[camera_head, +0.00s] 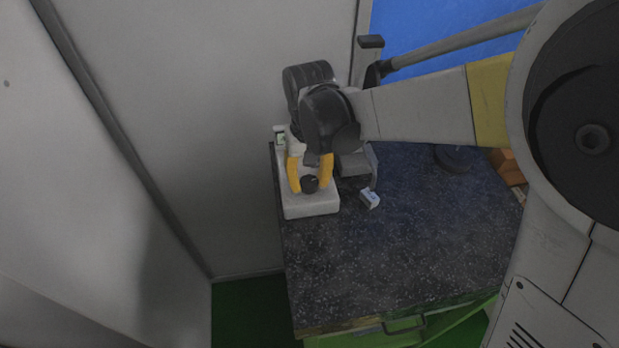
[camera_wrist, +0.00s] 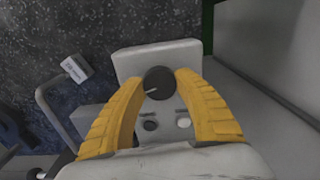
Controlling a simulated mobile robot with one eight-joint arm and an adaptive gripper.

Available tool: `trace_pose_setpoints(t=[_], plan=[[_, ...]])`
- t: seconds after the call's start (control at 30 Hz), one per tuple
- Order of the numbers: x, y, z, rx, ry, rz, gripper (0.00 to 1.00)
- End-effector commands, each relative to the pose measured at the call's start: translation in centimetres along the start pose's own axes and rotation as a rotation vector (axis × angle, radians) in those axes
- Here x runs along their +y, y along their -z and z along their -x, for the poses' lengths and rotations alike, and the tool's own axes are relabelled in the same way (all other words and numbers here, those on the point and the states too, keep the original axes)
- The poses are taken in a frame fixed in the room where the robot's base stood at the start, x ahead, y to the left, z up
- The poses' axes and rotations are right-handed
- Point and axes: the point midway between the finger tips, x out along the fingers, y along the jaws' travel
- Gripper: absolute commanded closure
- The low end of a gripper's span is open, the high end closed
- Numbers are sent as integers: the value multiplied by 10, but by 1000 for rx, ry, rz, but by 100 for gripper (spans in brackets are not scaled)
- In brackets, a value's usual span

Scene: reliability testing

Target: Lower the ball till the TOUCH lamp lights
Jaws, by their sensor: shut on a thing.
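A pale tester (camera_head: 310,206) stands at the left of the dark speckled worktop. A round black knob (camera_head: 310,183) with a white pointer line is on it, and the knob also shows in the wrist view (camera_wrist: 158,83). My gripper (camera_head: 310,176) has its yellow fingers on either side of the knob, shut on it; they also show in the wrist view (camera_wrist: 160,79). Nearer my wrist, the tester's face has a dark round spot (camera_wrist: 150,123) and a whitish one (camera_wrist: 183,122); I cannot tell if either is the TOUCH lamp. I see no ball.
A small white labelled block (camera_head: 370,198) lies right of the tester, by a grey bracket-like part (camera_head: 357,165). A dark round object (camera_head: 455,158) and an orange-brown box (camera_head: 507,166) are at the back right. A grey wall is close on the left. The worktop's front (camera_head: 400,260) is clear.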

Motion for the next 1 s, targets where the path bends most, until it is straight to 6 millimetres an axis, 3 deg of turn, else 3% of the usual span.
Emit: trace_pose_setpoints(t=[0.6,1.0], plan=[[0,0,-1,1,0,574,93],[0,0,0,1,0,822,93]])
